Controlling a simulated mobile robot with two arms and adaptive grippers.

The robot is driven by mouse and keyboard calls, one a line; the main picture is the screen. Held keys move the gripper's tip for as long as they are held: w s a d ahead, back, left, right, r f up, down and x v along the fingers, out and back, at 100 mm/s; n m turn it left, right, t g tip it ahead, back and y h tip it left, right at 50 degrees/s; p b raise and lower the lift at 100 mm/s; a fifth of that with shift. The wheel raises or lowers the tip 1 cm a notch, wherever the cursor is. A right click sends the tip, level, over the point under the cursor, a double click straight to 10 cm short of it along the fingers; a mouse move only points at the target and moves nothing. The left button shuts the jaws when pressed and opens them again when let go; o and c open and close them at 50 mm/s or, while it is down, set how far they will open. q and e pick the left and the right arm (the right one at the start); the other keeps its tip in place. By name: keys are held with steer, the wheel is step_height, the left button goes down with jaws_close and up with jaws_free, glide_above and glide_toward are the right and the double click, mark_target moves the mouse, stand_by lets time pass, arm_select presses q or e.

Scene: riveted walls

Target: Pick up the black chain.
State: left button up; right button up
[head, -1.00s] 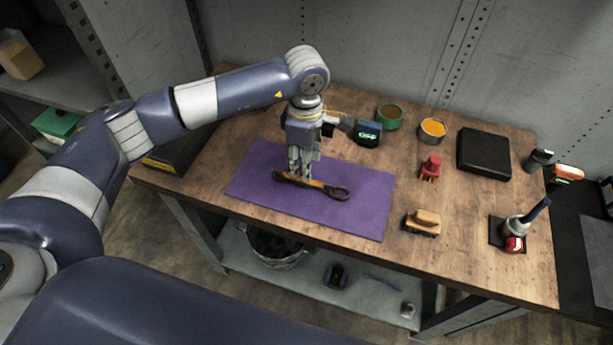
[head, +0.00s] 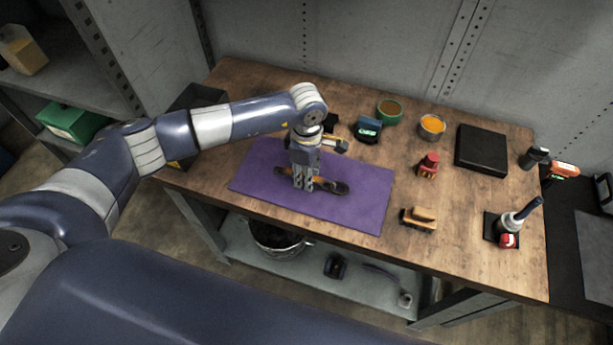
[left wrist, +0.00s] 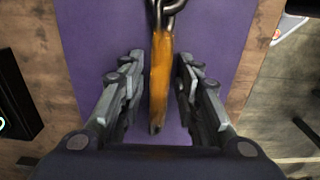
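A dark, long item with an orange part (head: 325,186) lies on the purple mat (head: 353,205) on the workbench. In the left wrist view its orange part (left wrist: 161,72) runs up the middle, with dark metal links at the top edge; I take it for the black chain. My left gripper (head: 304,187) points down over its middle and hides part of it. In the left wrist view the left gripper (left wrist: 157,75) is open, one finger on each side of the orange part, with mat showing between. I cannot tell the exact height. My right gripper is not in view.
A bucket (head: 277,240) with dark contents is on the lower shelf. The mat's right side is clear.

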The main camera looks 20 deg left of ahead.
arm_select(q)
jaws_close()
steer(key=shift+r, duration=0.1)
steer(key=shift+w+r+b, duration=0.1)
steer(key=shift+r+b, duration=0.35)
steer(key=shift+r, duration=0.1)
steer(key=shift+s+d+r+b, duration=0.1)
steer(key=shift+s+r+b, duration=0.1)
steer(key=shift+r+b, duration=0.3)
steer(key=shift+s+d+r+b, duration=0.1)
steer(key=shift+s+r+b, duration=0.15)
steer(key=shift+r, duration=0.3)
steer(key=s+d+r+b, duration=0.1)
steer(key=s+d+b, duration=0.1)
steer(key=s, duration=0.5)
steer(key=s+d+b, duration=0.2)
steer(key=s+d, duration=0.1)
steer(key=s, duration=0.4)
steer(key=shift+d+r, duration=0.25)
steer(key=shift+r, duration=0.1)
